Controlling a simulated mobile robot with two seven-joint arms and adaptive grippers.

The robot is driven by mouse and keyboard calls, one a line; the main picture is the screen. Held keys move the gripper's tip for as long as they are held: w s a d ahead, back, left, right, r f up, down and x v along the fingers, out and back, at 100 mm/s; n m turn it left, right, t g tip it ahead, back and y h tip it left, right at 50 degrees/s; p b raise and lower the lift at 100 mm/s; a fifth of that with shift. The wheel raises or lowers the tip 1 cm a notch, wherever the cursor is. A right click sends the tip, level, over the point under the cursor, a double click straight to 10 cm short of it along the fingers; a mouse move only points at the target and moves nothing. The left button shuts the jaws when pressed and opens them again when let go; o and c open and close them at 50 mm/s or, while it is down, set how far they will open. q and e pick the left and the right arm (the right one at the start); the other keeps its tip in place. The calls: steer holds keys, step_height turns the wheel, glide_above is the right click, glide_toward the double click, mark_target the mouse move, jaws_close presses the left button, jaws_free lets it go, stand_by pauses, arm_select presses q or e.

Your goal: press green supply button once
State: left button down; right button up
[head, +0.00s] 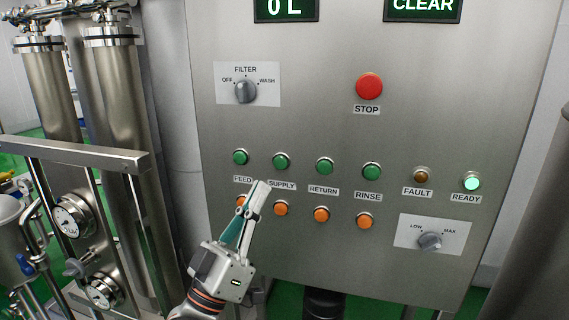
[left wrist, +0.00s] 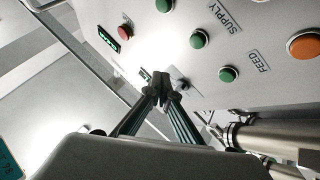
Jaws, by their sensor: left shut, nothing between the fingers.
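The green supply button (head: 281,161) is on the steel panel, above the SUPPLY label. It also shows in the left wrist view (left wrist: 199,40). My left gripper (head: 261,186) is shut and empty, its fingertips below and slightly left of the supply button in the head view. The tips overlap the left edge of the SUPPLY label there. In the left wrist view the closed fingertips (left wrist: 160,82) appear apart from the button. Whether the tips touch the panel, I cannot tell. My right gripper is not in view.
The green feed button (head: 240,157) is left of supply, and the return button (head: 324,166) is right of it. Orange buttons (head: 281,208) sit below; the leftmost is partly hidden by my gripper. The red stop button (head: 369,86) is higher up. Steel piping (head: 75,160) stands left.

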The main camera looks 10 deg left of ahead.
mark_target(280, 163)
arm_select(q)
steer(key=shift+r, duration=0.25)
steer(key=w+b, duration=0.2)
steer(key=w, duration=0.6)
steer(key=shift+w+d, duration=0.1)
steer(key=shift+w, duration=0.25)
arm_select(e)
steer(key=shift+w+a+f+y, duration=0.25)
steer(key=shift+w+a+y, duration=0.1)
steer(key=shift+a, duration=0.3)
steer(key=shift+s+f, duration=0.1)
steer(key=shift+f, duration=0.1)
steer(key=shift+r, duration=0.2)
arm_select(q)
steer(key=shift+w, duration=0.15)
stand_by(0.3)
